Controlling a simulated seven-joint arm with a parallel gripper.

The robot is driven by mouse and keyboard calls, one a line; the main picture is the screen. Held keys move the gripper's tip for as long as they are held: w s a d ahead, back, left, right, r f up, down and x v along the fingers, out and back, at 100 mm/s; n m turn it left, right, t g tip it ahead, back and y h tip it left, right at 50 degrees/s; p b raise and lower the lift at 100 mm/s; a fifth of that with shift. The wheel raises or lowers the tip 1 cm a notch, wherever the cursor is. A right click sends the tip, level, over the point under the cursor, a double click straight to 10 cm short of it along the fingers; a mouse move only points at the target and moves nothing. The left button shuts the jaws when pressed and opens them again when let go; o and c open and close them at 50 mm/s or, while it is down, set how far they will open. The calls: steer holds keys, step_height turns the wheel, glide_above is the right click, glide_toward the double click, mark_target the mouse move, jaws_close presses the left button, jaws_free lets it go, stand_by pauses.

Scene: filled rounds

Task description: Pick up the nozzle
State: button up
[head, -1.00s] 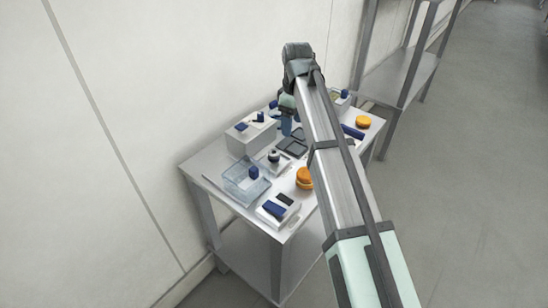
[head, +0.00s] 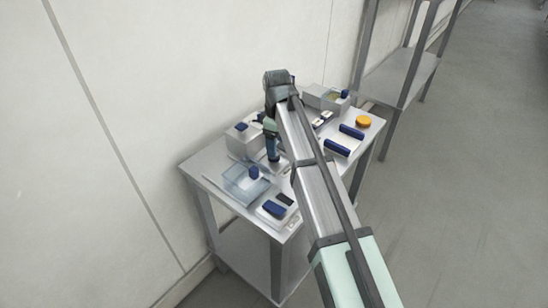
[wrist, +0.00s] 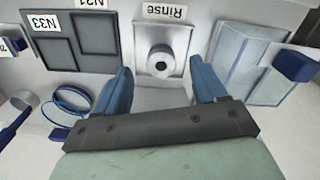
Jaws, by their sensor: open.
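A short silver, round piece with a dark centre, which looks like the nozzle (wrist: 161,60), stands on a pale base under a "Rinse" label in the wrist view. My gripper (wrist: 159,67) has its two blue fingers apart, one to each side of this piece in the picture. The fingers look empty, and I cannot tell how much height separates them from the piece. In the head view my gripper (head: 273,153) points down over the middle of the table, and it hides most of the piece there.
A clear tray (wrist: 236,48) with a blue block (wrist: 295,66) lies to the right in the wrist view. Dark square pads (wrist: 97,36) and a blue ring (wrist: 72,101) lie to the left. In the head view, a grey box (head: 241,145) stands left of my gripper.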

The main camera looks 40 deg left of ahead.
steer(key=shift+a+f, duration=0.15)
steer(key=shift+f, duration=1.2)
steer(key=shift+a+f, duration=0.15)
steer(key=shift+f, duration=1.2)
steer(key=shift+c, duration=0.3)
steer(key=shift+r, duration=0.1)
steer(key=c, duration=1.2)
